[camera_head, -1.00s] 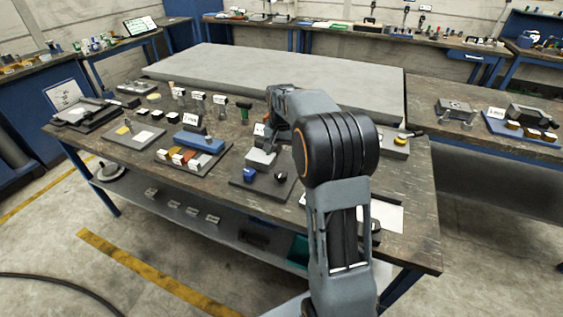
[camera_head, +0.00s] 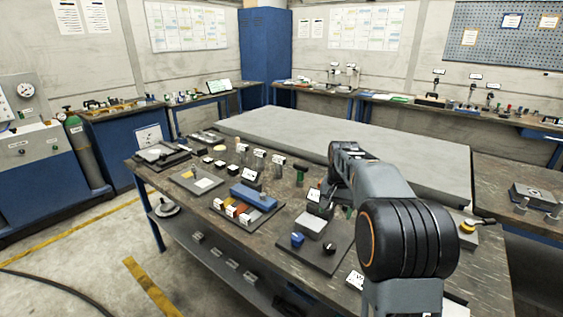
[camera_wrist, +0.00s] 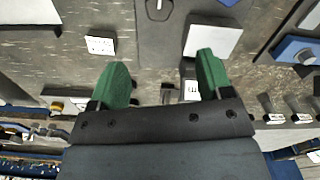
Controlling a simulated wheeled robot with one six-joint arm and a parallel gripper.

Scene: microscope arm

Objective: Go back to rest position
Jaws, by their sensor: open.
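My gripper (camera_wrist: 160,82) shows in the wrist view with its two green fingers spread apart and nothing between them. Past the fingers lies the workbench top with a dark base plate and a pale block (camera_wrist: 212,38) on it. In the head view my arm reaches forward over the workbench (camera_head: 487,262), bent at a large dark joint. The gripper itself is mostly hidden behind the arm there.
A dark plate with a blue knob (camera_head: 297,239) lies near the arm. A grey slab (camera_head: 290,128) lies behind. Open floor is at the left.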

